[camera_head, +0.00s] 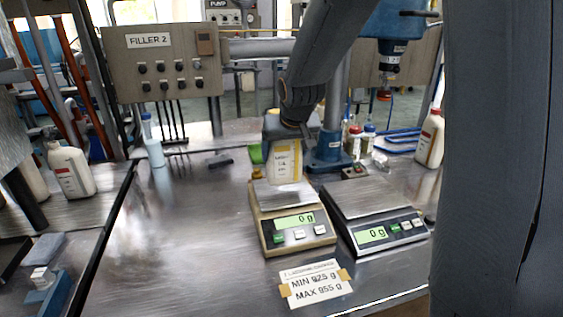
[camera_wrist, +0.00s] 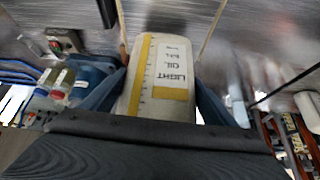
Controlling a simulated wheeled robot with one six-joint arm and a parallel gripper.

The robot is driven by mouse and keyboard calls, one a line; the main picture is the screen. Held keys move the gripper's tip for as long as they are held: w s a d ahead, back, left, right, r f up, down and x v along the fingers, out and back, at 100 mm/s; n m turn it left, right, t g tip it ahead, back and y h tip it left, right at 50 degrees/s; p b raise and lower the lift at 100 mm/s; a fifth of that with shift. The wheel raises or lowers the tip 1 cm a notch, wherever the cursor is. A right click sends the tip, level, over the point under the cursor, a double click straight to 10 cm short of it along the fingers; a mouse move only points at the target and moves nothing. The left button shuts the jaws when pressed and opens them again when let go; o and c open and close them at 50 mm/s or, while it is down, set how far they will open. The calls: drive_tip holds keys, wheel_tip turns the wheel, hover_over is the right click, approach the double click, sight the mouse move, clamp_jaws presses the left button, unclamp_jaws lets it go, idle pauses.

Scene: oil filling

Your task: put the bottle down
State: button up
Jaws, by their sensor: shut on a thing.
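My gripper (camera_head: 287,128) is shut on a pale oil bottle (camera_head: 284,168) with a yellow-marked label. In the wrist view the bottle (camera_wrist: 160,70) reads LIGHT OIL and sits between my two blue-grey fingers (camera_wrist: 162,95). The bottle looks upright in the head view, at the back edge of the left scale (camera_head: 262,195). That scale's display reads 0 g. I cannot tell whether the bottle's base touches anything. My gripper hides the bottle's top.
A second scale (camera_head: 365,197), also at 0 g, stands on the right with a bare plate. A MIN/MAX weight card (camera_head: 316,284) lies in front. White bottles stand at left (camera_head: 71,170) and right (camera_head: 430,138). The metal table (camera_head: 190,235) is clear left of the scales.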

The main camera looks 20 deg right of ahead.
sight(286, 157)
drive_tip(key=shift+a+f, duration=0.1)
drive_tip(key=shift+f, duration=1.25)
drive_tip(key=shift+f, duration=0.15)
drive_tip(key=o, duration=1.7)
drive_tip(key=shift+s+r, duration=0.15)
drive_tip(key=shift+r, duration=0.2)
drive_tip(key=b+v, duration=0.1)
drive_tip(key=v, duration=1)
drive_tip(key=s+f+g, duration=0.2)
drive_tip(key=s+f, duration=0.4)
drive_tip(key=s, duration=0.1)
drive_tip(key=s+f+g, duration=0.2)
drive_tip(key=s+f, duration=0.3)
drive_tip(key=s, duration=0.2)
drive_tip(key=s+f+g, duration=0.2)
drive_tip(key=s+f, duration=0.4)
drive_tip(key=shift+s+a+f+n, duration=0.25)
drive_tip(key=shift+s+f+n, duration=0.05)
drive_tip(key=shift+s, duration=0.1)
